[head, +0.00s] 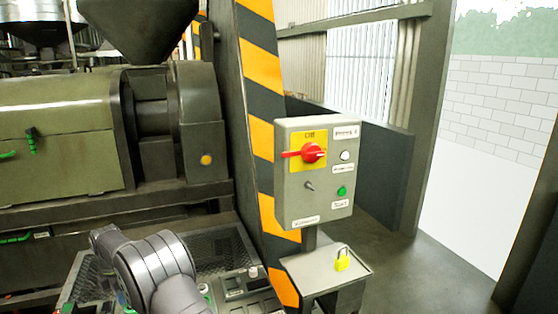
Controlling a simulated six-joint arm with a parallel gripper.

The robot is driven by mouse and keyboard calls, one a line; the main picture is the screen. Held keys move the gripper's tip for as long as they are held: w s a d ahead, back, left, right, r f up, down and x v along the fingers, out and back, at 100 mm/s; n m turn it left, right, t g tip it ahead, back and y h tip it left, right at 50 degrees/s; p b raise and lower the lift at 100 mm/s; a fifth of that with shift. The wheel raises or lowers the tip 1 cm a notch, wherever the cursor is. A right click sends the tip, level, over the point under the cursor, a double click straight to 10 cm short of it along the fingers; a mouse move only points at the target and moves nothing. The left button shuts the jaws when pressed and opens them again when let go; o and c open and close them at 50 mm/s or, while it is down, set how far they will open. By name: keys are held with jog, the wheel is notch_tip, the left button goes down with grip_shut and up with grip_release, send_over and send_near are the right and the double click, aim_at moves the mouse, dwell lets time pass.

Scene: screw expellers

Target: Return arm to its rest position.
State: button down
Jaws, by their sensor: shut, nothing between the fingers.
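Part of my arm (158,268) shows at the bottom left as thick grey metallic links and a rounded joint. It is in front of the lower frame of the green machine. My gripper cannot be made out in this view, so its fingers and what is near them are hidden or out of frame.
A grey control box (322,212) with a red rotary switch (312,153) stands right of the striped post (262,72). A yellow padlock (342,262) sits on the small shelf (305,272) below. The green machine (60,140) fills the left. Floor (440,280) at right is clear.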

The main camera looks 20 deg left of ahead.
jog(key=shift+w+a+f+n, duration=0.1)
jog(key=shift+w+a+n, duration=0.2)
jog(key=shift+n, duration=0.4)
jog(key=shift+d, duration=0.1)
